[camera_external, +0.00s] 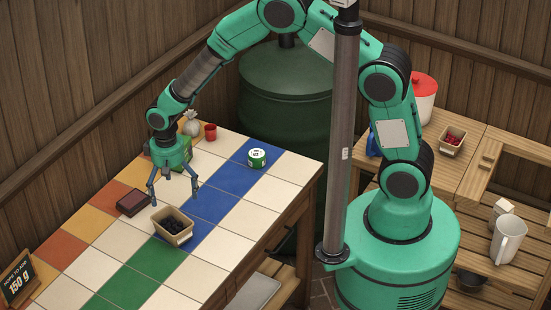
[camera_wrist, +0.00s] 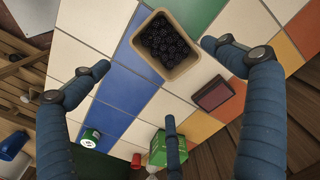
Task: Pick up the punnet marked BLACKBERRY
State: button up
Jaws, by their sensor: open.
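A tan punnet of dark berries (camera_external: 172,226) sits on the tiled table, on the border of white and blue tiles. It also shows at the top middle of the wrist view (camera_wrist: 183,68). Its berries look like blackberries; no marking is readable. My gripper (camera_external: 174,194) is open and empty, with its fingers spread above the table just behind the punnet. In the wrist view my gripper (camera_wrist: 156,72) has fingers on either side of the punnet, apart from it. Another punnet with red berries (camera_external: 452,142) stands on the wooden side table.
A dark red box (camera_external: 131,202) lies left of the punnet. A green box (camera_wrist: 158,150), a green-and-white tin (camera_external: 257,157), a red cup (camera_external: 210,131) and a small sack (camera_external: 191,124) stand farther back. Front tiles are clear.

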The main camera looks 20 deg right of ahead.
send_over(177, 232)
notch_tip(177, 232, down, 8)
jog(key=shift+r+b, duration=0.2)
jog(key=shift+b, duration=0.2)
jog(key=shift+f+b, duration=0.45)
jog(key=shift+f, duration=2.15)
jog(key=shift+c, duration=0.3)
jog(key=c, duration=1)
